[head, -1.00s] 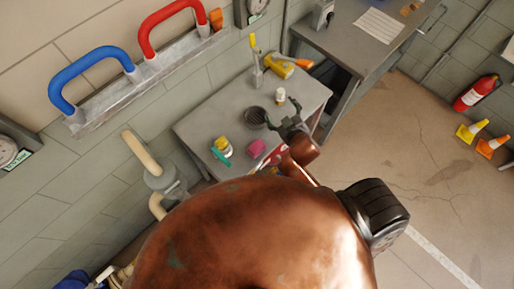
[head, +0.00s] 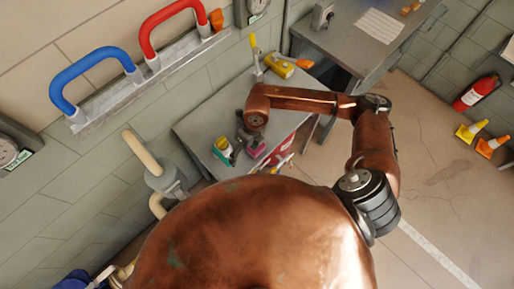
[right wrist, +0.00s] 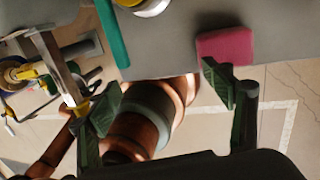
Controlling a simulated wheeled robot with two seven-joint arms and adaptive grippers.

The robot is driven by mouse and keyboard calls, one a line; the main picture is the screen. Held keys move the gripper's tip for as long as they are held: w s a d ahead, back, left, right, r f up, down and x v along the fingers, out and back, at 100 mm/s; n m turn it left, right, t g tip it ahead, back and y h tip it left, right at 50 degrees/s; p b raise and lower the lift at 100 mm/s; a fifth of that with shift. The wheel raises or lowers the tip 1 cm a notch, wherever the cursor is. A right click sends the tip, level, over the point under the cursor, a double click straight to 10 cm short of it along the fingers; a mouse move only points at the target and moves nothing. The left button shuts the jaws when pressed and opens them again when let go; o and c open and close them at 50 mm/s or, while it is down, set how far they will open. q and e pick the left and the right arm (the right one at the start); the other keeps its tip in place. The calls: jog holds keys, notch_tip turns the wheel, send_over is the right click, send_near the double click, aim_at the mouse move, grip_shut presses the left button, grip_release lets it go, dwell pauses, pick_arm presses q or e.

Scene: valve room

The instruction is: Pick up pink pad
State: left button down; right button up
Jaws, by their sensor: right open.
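The pink pad (head: 256,152) lies near the front edge of the small grey table (head: 195,120). In the right wrist view the pad (right wrist: 225,46) is a pink block at the table's edge, just beyond the fingertip on the right. My right gripper (head: 244,146) is above the table close to the pad, partly covering it in the head view. In the right wrist view its two fingers (right wrist: 162,92) stand wide apart with nothing between them on the table. The pad is not between the fingers. My left gripper is not in view.
A yellow-topped jar (head: 223,145) and a teal item (head: 221,157) are left of the gripper. The teal item also shows in the right wrist view (right wrist: 113,36). A yellow-and-orange tool (head: 281,66) lies at the table's back. A red extinguisher (head: 475,93) is far right.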

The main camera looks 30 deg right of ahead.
aim_at(258, 149)
jog(key=d+h, duration=0.1)
jog(key=d, duration=0.1)
jog(key=w+d+h, duration=0.1)
jog(key=d, duration=0.1)
jog(key=w+d+f, duration=0.1)
jog(key=d, duration=0.1)
jog(key=shift+d+f+h, duration=0.1)
jog(key=shift+d+h, duration=0.3)
jog(key=shift+w+d+f+p, duration=0.15)
jog(key=shift+f+p, duration=0.1)
jog(key=shift+f, duration=1.5)
jog(key=shift+d+f+p, duration=0.1)
jog(key=shift+f+p, duration=0.15)
jog(key=shift+f, duration=1.5)
jog(key=shift+c, duration=0.6)
jog(key=c, duration=0.9)
jog(key=shift+c, duration=0.2)
